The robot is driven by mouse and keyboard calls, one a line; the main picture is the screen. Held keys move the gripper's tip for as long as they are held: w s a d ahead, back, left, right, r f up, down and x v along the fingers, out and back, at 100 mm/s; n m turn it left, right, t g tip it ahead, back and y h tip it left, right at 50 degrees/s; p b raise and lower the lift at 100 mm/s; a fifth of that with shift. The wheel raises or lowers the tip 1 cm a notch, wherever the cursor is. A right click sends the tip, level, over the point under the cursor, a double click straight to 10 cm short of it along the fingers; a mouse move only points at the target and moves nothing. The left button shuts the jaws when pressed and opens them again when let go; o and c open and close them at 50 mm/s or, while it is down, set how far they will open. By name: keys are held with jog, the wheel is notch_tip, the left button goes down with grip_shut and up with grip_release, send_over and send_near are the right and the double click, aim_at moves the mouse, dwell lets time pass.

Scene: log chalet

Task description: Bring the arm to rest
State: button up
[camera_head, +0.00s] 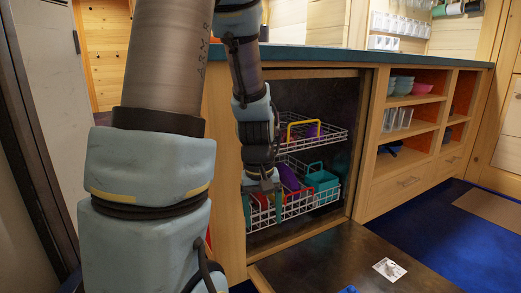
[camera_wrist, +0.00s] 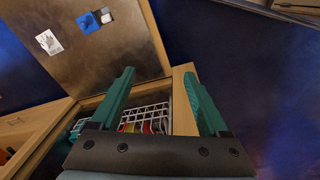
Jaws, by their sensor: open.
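My arm comes down from the top of the head view, and my gripper (camera_head: 262,208) hangs in front of the open dishwasher's racks. In the wrist view my gripper (camera_wrist: 158,78) has its two teal fingers wide apart with nothing between them. The lower rack (camera_head: 325,197) holds a teal container (camera_head: 322,181) with a handle, plus red and purple pieces. The upper rack (camera_head: 335,138) holds a yellow-handled piece and a purple one. My arm hides part of both racks.
The dishwasher door (camera_head: 335,262) lies folded down, with a white picture card (camera_head: 389,269) and a blue item (camera_wrist: 88,22) on it. The counter (camera_head: 400,58) runs above. Open shelves (camera_head: 412,100) with bowls and glasses stand right.

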jog(key=s+a+r+m+p, duration=0.2)
jog(key=s+a+r, duration=0.2)
jog(key=a+r, duration=0.3)
notch_tip(320, 180, up, 36)
jog(key=p, duration=3.7)
jog(key=shift+a+r+t+y+p, duration=0.15)
jog(key=shift+a+t+y+p, duration=0.15)
jog(key=shift+t+p, duration=0.1)
